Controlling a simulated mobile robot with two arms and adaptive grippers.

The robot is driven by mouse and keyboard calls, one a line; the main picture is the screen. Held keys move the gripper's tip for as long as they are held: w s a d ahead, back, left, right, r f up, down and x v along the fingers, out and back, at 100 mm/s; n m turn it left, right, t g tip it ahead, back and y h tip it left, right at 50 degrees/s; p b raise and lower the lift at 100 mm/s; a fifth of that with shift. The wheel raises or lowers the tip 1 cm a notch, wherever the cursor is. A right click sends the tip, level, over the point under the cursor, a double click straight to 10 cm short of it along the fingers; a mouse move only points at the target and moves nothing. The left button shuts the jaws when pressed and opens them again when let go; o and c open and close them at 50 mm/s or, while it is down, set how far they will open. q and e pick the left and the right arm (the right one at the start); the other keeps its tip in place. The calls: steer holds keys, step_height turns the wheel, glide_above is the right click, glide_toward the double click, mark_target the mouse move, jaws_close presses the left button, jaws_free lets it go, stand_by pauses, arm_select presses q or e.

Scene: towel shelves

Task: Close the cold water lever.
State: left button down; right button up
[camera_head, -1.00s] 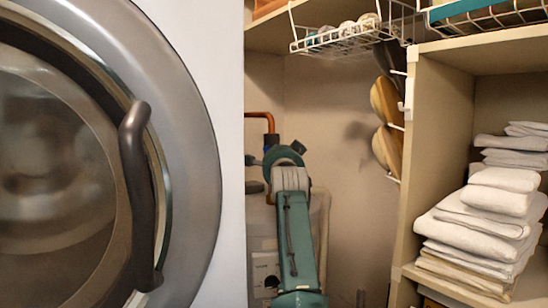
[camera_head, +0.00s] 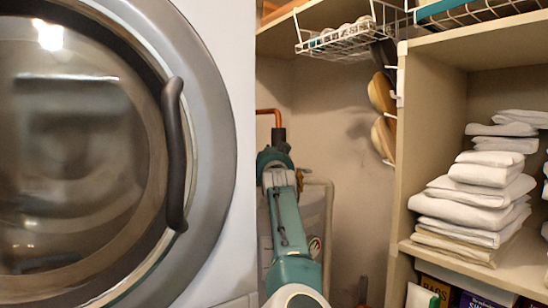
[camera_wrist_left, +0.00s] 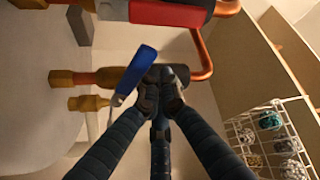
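The cold water lever, a blue handle (camera_wrist_left: 136,72), shows in the left wrist view on the lower copper pipe (camera_wrist_left: 92,78). It sits at a slant to that pipe. My left gripper (camera_wrist_left: 161,88) has its dark fingers drawn together at the tips, just right of the lever. The left fingertip is very close to the lever; I cannot tell whether they touch. Nothing shows between the fingertips. In the head view my left arm reaches up toward the copper pipe (camera_head: 270,112); the fingers and blue lever are hidden there. My right gripper is not in view.
A red handle (camera_wrist_left: 168,13) lies on the upper pipe. A wire basket (camera_wrist_left: 268,140) is at the lower right there. In the head view, a dryer door (camera_head: 205,150) fills the left, and a shelf unit (camera_head: 425,150) with folded towels (camera_head: 475,190) stands right.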

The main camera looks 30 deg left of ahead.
arm_select(q)
steer(key=shift+s+a+f+n+y+b, duration=0.2)
steer(key=shift+f+n+b, duration=0.1)
steer(key=shift+f+b, duration=0.2)
steer(key=shift+s+a+f+n+y+b, duration=0.1)
steer(key=shift+s+a+f+n+b, duration=0.15)
steer(key=shift+f+b, duration=0.2)
steer(key=shift+s+a+f+n+y+b, duration=0.1)
steer(key=shift+s+a+f+n+b, duration=0.1)
steer(key=shift+f+n+b, duration=0.3)
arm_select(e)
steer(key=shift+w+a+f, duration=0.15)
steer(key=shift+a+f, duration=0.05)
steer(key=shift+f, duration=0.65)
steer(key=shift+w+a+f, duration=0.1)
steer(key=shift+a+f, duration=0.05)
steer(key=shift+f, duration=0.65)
arm_select(q)
steer(key=shift+f, duration=0.1)
steer(key=shift+d, duration=0.1)
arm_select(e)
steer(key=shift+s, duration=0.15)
arm_select(q)
steer(key=v, duration=0.7)
steer(key=shift+s+d, duration=0.15)
steer(key=shift+s, duration=0.1)
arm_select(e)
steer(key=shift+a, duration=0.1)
